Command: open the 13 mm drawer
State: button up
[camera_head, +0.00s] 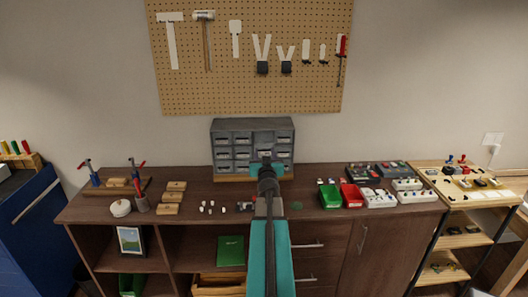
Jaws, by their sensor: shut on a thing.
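A grey cabinet of small drawers (232,124) stands at the back of the brown worktop, below the pegboard. Its drawers sit in rows with pale labels, too small for me to read 13 mm on any of them. My arm reaches up from the bottom of the picture to the cabinet's front. My gripper (266,158) is at the middle-right drawers and is shut on a drawer's front or handle. The arm and gripper hide the drawer held and part of the lower rows, so I cannot tell how far it is pulled out.
Small white parts (207,207) and wooden blocks (173,197) lie left of my arm. A green bin (330,196) and a red bin (352,196) stand to the right, beside several trays. The pegboard (200,90) with tools hangs above. The worktop just left of the cabinet is clear.

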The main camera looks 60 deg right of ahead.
jog(key=shift+s, duration=0.1)
jog(key=o, duration=1.5)
jog(key=shift+a, duration=0.2)
